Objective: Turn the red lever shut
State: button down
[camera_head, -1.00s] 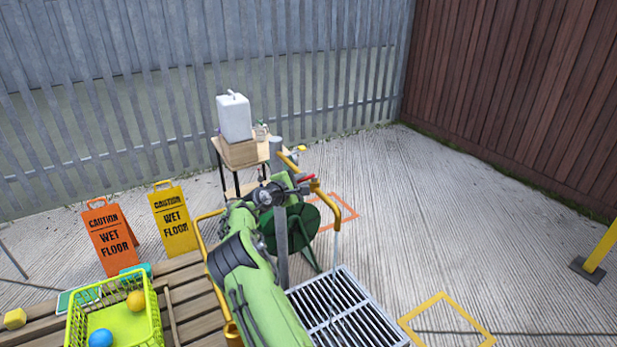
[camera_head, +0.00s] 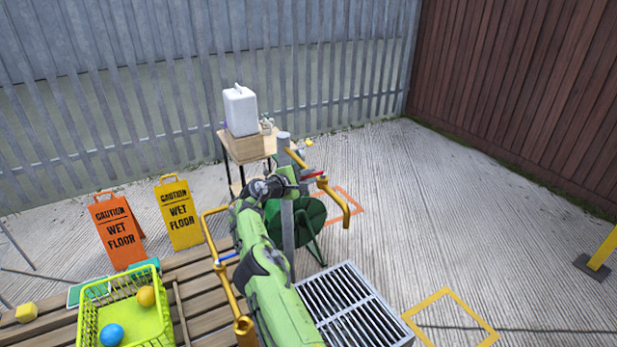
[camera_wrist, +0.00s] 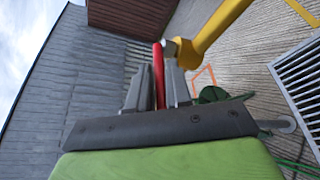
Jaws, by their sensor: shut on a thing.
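The red lever (camera_head: 314,175) sits at the yellow pipe (camera_head: 334,191) with the downturned spout, right of the grey post (camera_head: 288,235). In the wrist view the red lever (camera_wrist: 158,75) runs between the two grey fingers of my gripper (camera_wrist: 156,82). The fingers are shut on it. The lever lies at an angle to the thick yellow pipe (camera_wrist: 215,28), whose pale metal fitting is beside its end. In the head view my arm hides part of the gripper.
A blue lever (camera_head: 228,256) is on another yellow pipe at the left. A floor grate (camera_head: 352,312) lies below the spout. A green reel (camera_head: 313,217) stands behind the post. A small table (camera_head: 228,143) holds a white canister. Open concrete lies to the right.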

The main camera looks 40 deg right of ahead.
jog(key=c, duration=1.2)
grip_release()
jog(key=shift+s, duration=0.1)
jog(key=shift+o, duration=0.2)
jog(key=v, duration=1.5)
jog(key=shift+a+r, duration=0.2)
jog(key=shift+a, duration=0.1)
jog(key=shift+s, duration=0.1)
